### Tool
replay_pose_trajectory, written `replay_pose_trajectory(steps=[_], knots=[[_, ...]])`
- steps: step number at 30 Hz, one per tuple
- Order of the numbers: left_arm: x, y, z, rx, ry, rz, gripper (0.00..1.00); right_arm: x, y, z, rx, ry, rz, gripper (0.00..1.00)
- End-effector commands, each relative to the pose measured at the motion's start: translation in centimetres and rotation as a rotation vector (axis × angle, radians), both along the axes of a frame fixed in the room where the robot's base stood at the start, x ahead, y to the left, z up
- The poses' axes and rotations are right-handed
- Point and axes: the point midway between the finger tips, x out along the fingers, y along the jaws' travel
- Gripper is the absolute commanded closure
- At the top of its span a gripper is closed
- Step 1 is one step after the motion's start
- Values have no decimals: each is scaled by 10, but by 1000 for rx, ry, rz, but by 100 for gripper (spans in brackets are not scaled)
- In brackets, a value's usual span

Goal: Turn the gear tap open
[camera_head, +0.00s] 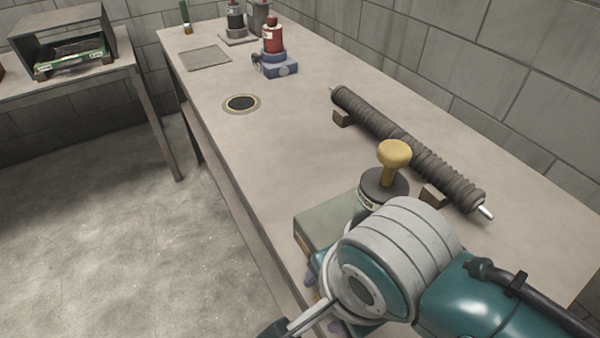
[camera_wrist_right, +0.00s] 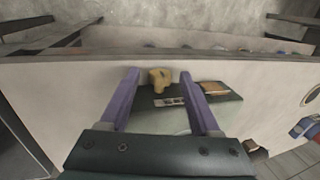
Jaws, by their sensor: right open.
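A small yellow piece, likely the gear tap (camera_wrist_right: 160,77), shows in the right wrist view at the table-edge side of a dark green box (camera_wrist_right: 222,104). The box has a pale label with dark squares and a brown patch. In the head view the grey-green box (camera_head: 325,222) is partly covered by my right wrist, and the yellow piece is hidden. My right gripper (camera_wrist_right: 158,73) is open, its purple fingers spread to either side of the yellow piece. Whether they touch it, I cannot tell. The purple fingers (camera_head: 322,312) also show partly in the head view. My left gripper is not in view.
A yellow-knobbed stamp (camera_head: 394,154) stands close beside the box. A ribbed mesh tube (camera_head: 400,142) lies on wooden blocks to the right. A ringed hole (camera_head: 242,104) and a red bottle on a blue base (camera_head: 273,40) are farther back.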

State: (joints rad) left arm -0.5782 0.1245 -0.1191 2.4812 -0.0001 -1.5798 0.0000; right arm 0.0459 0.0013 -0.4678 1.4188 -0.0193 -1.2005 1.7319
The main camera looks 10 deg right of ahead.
Motion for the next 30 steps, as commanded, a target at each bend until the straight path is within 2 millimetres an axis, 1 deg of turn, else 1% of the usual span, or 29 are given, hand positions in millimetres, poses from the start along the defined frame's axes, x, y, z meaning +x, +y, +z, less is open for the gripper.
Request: replay_pose_trajectory(steps=[2, 18, 19, 30], knots=[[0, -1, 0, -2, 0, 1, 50, 0, 0, 0, 0, 0, 0, 37], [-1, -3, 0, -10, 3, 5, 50, 0, 0, 0, 0, 0, 1, 98], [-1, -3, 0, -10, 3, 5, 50, 0, 0, 0, 0, 0, 1, 100], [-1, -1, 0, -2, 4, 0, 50, 0, 1, 1, -3, 12, 1, 100]])
